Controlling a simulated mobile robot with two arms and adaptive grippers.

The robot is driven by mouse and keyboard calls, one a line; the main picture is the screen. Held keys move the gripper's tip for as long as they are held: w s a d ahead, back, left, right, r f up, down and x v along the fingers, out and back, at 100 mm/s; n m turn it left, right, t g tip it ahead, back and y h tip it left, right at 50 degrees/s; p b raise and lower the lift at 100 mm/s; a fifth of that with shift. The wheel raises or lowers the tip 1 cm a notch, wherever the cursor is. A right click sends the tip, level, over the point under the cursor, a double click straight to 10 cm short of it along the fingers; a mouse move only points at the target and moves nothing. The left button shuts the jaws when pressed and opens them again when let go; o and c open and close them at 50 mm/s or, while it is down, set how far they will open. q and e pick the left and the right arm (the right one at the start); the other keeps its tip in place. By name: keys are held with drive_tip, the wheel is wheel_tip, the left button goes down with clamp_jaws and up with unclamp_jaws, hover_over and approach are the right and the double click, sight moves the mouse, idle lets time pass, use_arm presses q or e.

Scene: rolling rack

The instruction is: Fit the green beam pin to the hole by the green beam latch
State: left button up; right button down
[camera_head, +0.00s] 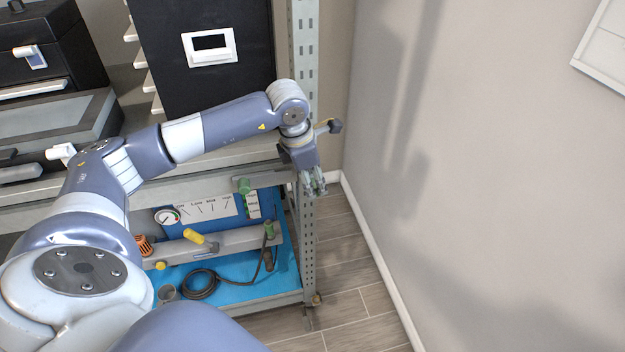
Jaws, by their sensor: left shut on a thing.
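My left gripper (316,188) is at the rack's right front post, pointing down. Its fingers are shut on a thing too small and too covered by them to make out. A green piece (243,187) sits on the front of the upper beam, left of the gripper. A second green piece (269,229) stands at the right end of the lower grey beam. I cannot tell which is the green beam latch, and I cannot make out the pin or its hole. My right gripper is out of view.
The rack's perforated post (308,250) stands beside the gripper. A yellow handle (195,237), a gauge (167,216) and a coiled black cable (198,284) are on the lower level. A black cabinet (210,90) stands above. Floor (340,260) and wall to the right are clear.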

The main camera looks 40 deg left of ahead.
use_arm(q)
drive_tip(key=shift+w+a+b, duration=0.3)
drive_tip(key=shift+w+a, duration=0.6)
drive_tip(key=shift+a, duration=0.1)
drive_tip(key=o, duration=1.2)
drive_tip(key=shift+r, duration=0.1)
drive_tip(key=shift+c, duration=0.2)
drive_tip(key=shift+r, duration=0.1)
drive_tip(key=shift+w+a+r, duration=0.15)
drive_tip(key=shift+a+r, duration=0.05)
drive_tip(key=v, duration=1.1)
drive_tip(key=shift+s+d, duration=0.3)
drive_tip(key=shift+s, duration=0.1)
drive_tip(key=shift+r, duration=0.1)
